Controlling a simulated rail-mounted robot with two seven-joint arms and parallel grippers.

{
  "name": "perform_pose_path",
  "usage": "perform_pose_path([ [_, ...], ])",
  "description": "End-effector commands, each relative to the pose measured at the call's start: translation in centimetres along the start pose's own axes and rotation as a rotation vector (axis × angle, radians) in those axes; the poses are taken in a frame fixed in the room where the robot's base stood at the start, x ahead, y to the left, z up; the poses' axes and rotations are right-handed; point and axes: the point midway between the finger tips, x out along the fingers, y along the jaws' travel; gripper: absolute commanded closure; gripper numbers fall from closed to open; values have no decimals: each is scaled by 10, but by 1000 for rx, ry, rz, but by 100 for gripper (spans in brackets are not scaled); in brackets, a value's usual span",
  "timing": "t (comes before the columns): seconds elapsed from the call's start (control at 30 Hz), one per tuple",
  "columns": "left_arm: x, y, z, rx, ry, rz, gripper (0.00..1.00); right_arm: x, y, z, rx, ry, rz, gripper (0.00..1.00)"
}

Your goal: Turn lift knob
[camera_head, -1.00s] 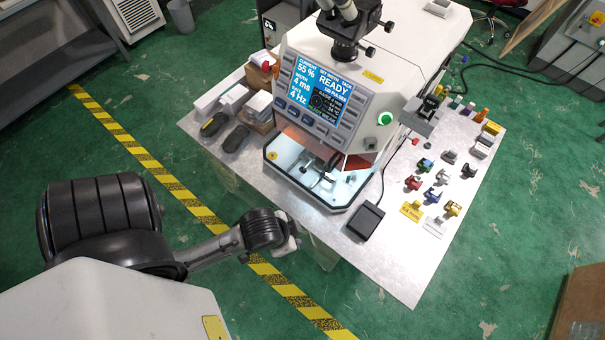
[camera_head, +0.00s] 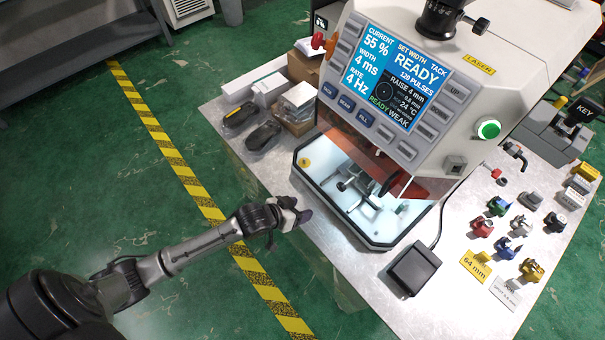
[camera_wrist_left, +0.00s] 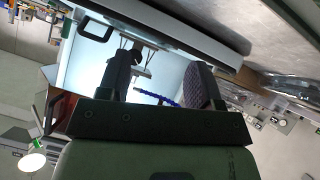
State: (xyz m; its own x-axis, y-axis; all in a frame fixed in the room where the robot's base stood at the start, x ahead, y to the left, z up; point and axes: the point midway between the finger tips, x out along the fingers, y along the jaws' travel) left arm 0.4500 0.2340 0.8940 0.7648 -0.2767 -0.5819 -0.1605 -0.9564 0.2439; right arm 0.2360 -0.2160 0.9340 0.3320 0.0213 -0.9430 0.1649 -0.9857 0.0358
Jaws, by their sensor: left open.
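The laser machine (camera_head: 445,90) stands on the metal table with its lit work chamber (camera_head: 335,165) facing me. Inside are small metal fixtures (camera_head: 352,182) and a dark round part (camera_head: 388,186); I cannot tell which of these is the lift knob. My left gripper (camera_head: 304,215) is at the table's front-left edge, in front of the chamber and outside it. In the left wrist view my left gripper (camera_wrist_left: 158,75) has its two dark fingers apart with nothing held between them. Beyond them the bright chamber shows, with a dark fitting (camera_wrist_left: 136,54). My right gripper is not in view.
Two dark rounded objects (camera_head: 250,125) and boxes (camera_head: 268,90) are at the left. Several small coloured parts (camera_head: 508,246) stand at the right. The table (camera_head: 375,295) is bare near the front corner.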

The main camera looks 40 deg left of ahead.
Motion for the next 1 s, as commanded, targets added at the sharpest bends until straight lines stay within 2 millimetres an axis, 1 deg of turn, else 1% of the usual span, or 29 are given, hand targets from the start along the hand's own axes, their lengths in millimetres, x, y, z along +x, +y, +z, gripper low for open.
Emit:
perform_pose_path([
  [0.1,1,9,-19,-159,131,89,41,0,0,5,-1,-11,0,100],
  [0.23,-4,18,-37,-285,231,169,41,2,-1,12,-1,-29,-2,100],
  [0.37,-5,21,-43,-363,260,202,41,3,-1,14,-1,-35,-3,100],
  [0.47,1,22,-45,-386,258,204,41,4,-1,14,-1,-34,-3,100],
  [0.57,12,23,-48,-389,258,205,41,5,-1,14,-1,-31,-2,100],
  [1.0,87,35,-70,-385,257,203,41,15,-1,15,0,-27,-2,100],
])
